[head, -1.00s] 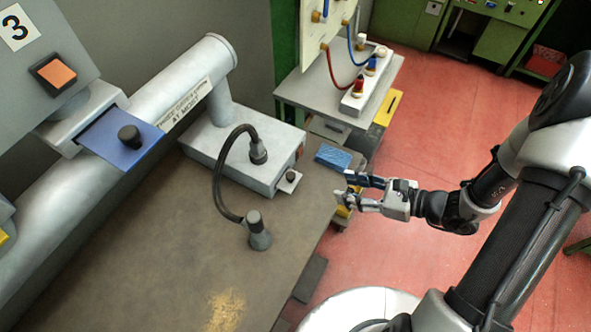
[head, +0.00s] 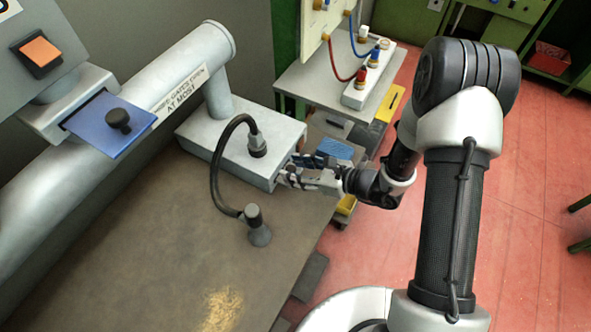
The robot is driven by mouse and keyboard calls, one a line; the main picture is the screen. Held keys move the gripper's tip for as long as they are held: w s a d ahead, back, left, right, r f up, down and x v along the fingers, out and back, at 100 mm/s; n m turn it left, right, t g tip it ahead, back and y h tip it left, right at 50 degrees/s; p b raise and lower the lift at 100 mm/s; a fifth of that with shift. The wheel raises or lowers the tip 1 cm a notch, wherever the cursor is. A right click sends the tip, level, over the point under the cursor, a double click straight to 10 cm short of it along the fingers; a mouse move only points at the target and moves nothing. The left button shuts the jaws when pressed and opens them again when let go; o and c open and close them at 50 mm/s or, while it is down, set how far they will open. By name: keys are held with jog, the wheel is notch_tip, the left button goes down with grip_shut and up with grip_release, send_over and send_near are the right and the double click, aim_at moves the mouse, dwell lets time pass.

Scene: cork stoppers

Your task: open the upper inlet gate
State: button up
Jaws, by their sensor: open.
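A blue slide plate with a black knob (head: 119,121) sticks out of a grey housing (head: 68,100) at the upper left. A grey box (head: 218,139) stands on the bench, joined to the large grey pipe (head: 180,75). My gripper (head: 286,172) is open at the right end of this box. The small plate with a dark knob at that end is hidden behind my gripper, so I cannot tell whether the fingers touch it. I cannot tell which plate is the upper inlet gate.
A black hose (head: 219,165) arches from the box to a grey stub on the bench (head: 150,235). A blue block (head: 335,148) lies just behind my gripper. A side table (head: 310,85) with coloured plugs stands behind. The bench front is mostly clear.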

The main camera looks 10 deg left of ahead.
jog(key=shift+w+a+f, duration=0.1)
jog(key=shift+a, duration=0.15)
jog(key=shift+c, duration=0.3)
grip_shut()
dwell(0.4)
